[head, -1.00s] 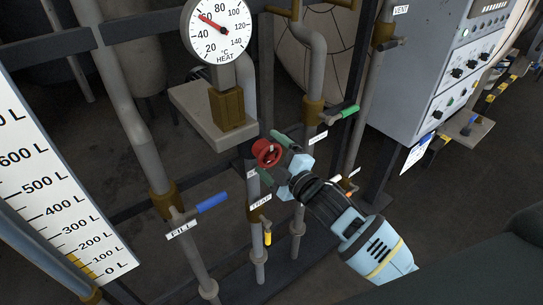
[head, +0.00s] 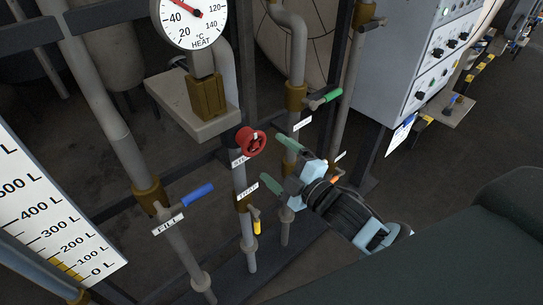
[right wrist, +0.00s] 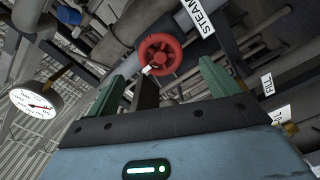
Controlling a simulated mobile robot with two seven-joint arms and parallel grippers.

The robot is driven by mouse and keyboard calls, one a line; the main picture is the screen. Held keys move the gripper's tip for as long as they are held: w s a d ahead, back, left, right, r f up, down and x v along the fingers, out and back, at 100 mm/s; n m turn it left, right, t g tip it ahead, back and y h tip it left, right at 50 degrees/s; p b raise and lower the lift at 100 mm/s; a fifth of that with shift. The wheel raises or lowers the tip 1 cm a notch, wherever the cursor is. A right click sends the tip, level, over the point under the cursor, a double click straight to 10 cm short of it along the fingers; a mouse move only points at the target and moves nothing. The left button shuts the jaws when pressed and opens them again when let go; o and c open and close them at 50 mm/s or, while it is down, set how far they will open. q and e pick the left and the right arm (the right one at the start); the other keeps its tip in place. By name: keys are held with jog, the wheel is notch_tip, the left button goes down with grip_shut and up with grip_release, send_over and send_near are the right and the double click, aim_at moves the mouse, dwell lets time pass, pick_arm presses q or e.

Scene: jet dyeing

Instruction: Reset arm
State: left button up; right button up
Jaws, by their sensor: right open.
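My right gripper (head: 272,162) is open and empty in the head view, just right of and below the red handwheel (head: 251,141). Its two green fingers are apart, with a gap between them and the wheel. In the right wrist view, the red handwheel (right wrist: 160,54) shows beyond and between the open fingers (right wrist: 160,85), with a STEAM label beside it. My right arm comes in from the lower right of the head view. My left gripper is not in view.
Pipes carry a blue FILL handle (head: 197,195), a yellow handle (head: 257,226) near the TRAP label and a green handle (head: 325,99). The HEAT gauge (head: 192,17) is above. A litre scale (head: 50,215) is at left, a grey control cabinet (head: 410,65) at upper right.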

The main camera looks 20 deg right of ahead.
dwell(0.4)
jog(key=s+f+m+g+h, duration=0.2)
jog(key=s+f+m+g, duration=0.2)
jog(key=s+f, duration=0.9)
jog(key=s+d+f+m+g+h, duration=0.1)
jog(key=s+f+m+g+h, duration=0.1)
jog(key=s+f+m, duration=0.8)
jog(key=s+f+g, duration=0.1)
jog(key=s+f, duration=0.2)
jog(key=f, duration=0.4)
jog(key=shift+s+d+m+g, duration=0.15)
jog(key=shift+d+m+g, duration=0.15)
jog(key=shift+g, duration=0.1)
